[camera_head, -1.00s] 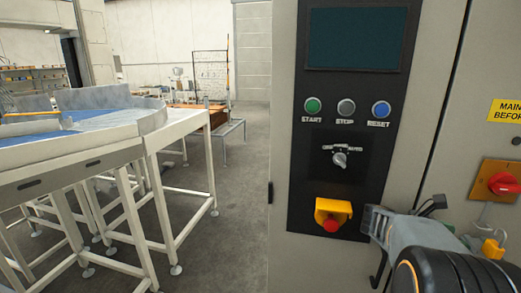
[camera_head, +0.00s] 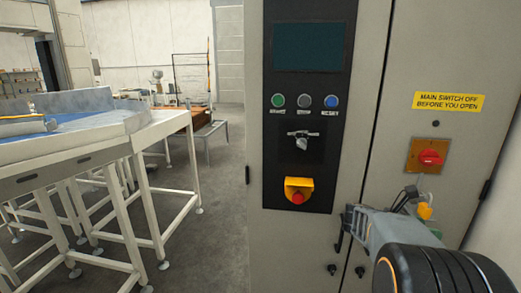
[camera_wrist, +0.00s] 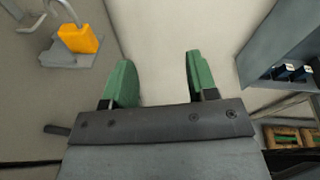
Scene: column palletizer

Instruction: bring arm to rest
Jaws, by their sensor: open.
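My gripper shows in the wrist view (camera_wrist: 158,82) with its two green fingers spread apart and nothing between them. In the head view my arm's end (camera_head: 375,228) is at the lower right, in front of the grey control cabinet (camera_head: 405,60). The fingertips are hard to make out there. The cabinet's black panel carries a dark screen (camera_head: 308,47), green, grey and blue buttons, a selector switch (camera_head: 301,141) and a red emergency stop (camera_head: 297,197) on a yellow housing. A yellow padlock (camera_wrist: 78,38) shows at the upper left of the wrist view.
A red main switch (camera_head: 430,157) sits on the cabinet's right door under a yellow warning label (camera_head: 449,101). A conveyor on white legs (camera_head: 150,205) stands at the left. Bare grey floor (camera_head: 215,225) lies between conveyor and cabinet.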

